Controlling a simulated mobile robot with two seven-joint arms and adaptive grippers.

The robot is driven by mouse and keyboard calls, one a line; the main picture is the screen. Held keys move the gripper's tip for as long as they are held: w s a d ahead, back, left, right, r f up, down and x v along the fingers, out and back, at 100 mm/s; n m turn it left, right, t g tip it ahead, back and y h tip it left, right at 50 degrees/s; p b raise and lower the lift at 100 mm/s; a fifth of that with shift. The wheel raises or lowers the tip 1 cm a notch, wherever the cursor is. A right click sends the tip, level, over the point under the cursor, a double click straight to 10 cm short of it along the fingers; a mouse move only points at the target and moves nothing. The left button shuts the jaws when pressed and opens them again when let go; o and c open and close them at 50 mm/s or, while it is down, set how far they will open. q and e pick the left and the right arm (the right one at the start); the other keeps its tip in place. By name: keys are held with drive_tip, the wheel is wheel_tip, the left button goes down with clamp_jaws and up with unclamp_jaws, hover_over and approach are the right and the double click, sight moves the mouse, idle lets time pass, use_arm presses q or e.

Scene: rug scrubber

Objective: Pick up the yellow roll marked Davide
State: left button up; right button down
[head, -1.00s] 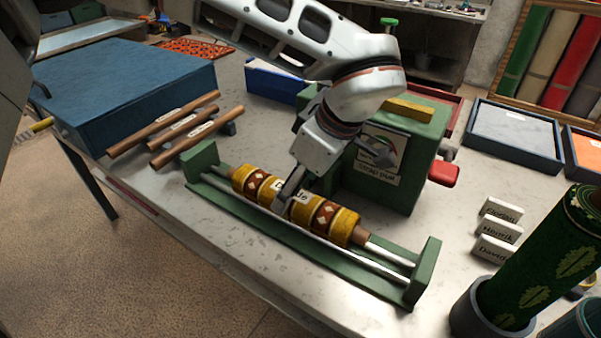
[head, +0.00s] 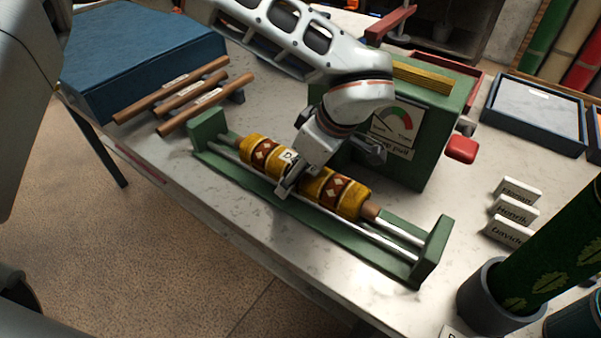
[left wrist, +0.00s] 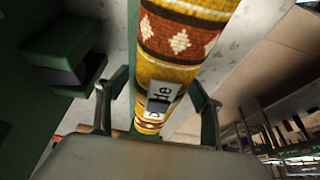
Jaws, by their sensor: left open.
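The yellow roll (head: 340,195), banded with red and white diamonds, lies across the metal rails of a green cradle (head: 432,252). Its white name label (head: 288,158) is partly hidden by my left gripper; only its first letters show. My left gripper (head: 293,186) is over the middle of the roll, pointing down. In the left wrist view the roll (left wrist: 182,35) runs between the two spread fingers (left wrist: 157,105), with the label between them. The fingers are open, and I cannot tell whether they touch the roll. My right gripper is out of view.
A green gauge box (head: 400,150) with a red knob stands close behind the cradle. Brown rods (head: 190,100) and a blue box (head: 140,60) are at the left. Name blocks (head: 512,210) and a green roll in a grey holder (head: 490,300) are at the right.

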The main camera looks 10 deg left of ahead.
use_arm(q)
drive_tip(key=c, duration=1.6)
drive_tip(key=shift+r, duration=0.2)
drive_tip(key=shift+c, duration=0.3)
